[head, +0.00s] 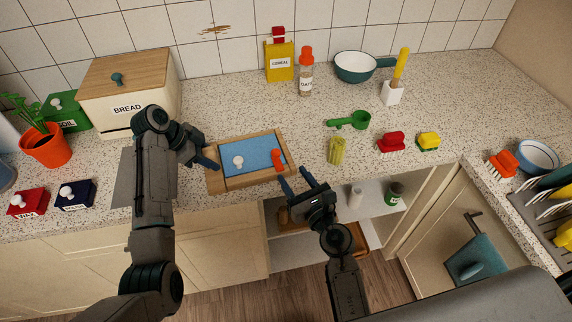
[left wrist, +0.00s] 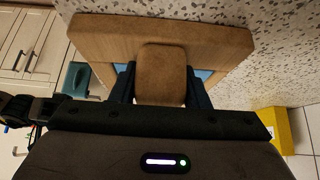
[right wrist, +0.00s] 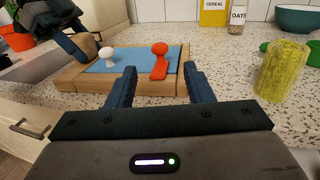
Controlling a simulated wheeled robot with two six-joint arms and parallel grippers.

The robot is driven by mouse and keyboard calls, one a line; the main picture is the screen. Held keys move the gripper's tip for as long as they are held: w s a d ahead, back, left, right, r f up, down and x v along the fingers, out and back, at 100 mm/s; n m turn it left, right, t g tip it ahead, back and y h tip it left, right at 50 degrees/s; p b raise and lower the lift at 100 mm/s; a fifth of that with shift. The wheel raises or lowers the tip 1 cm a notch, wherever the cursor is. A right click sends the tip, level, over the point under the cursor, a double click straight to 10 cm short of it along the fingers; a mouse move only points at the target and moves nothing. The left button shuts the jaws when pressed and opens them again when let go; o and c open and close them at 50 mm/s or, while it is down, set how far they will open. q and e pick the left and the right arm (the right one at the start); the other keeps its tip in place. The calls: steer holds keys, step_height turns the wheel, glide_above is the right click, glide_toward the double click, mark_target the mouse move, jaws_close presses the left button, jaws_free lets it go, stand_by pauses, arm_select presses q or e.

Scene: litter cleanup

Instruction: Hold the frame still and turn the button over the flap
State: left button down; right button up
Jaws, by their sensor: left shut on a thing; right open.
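The wooden frame (head: 239,180) lies on the counter, with a blue flap (head: 258,158) inside it. A white knob (head: 238,161) stands on the flap. The red-orange button (head: 278,158) is at the right side of the frame; in the right wrist view the button (right wrist: 159,66) has a round knob and a flat arm that points toward me. My left gripper (head: 212,163) is shut on the frame's left side, and a wooden tab of the frame (left wrist: 162,75) shows between its fingers. My right gripper (head: 296,180) is open and empty, just in front of the frame's right corner.
A bread box (head: 128,115) stands at the back left. A green scoop (head: 350,121) and a yellow-green glass (head: 337,151) stand right of the frame. A cereal box (head: 280,61) and an oats jar (head: 306,75) stand behind. An open shelf (head: 300,250) lies below the counter edge.

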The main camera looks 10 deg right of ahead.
arm_select(q)
steer(key=shift+f, duration=0.1)
arm_select(e)
steer(key=shift+v, duration=1.55)
arm_select(q)
steer(key=c, duration=0.7)
jaws_free()
arm_select(e)
steer(key=shift+w, duration=0.1)
arm_select(q)
steer(key=shift+v, duration=3.8)
steer(key=shift+w, duration=0.1)
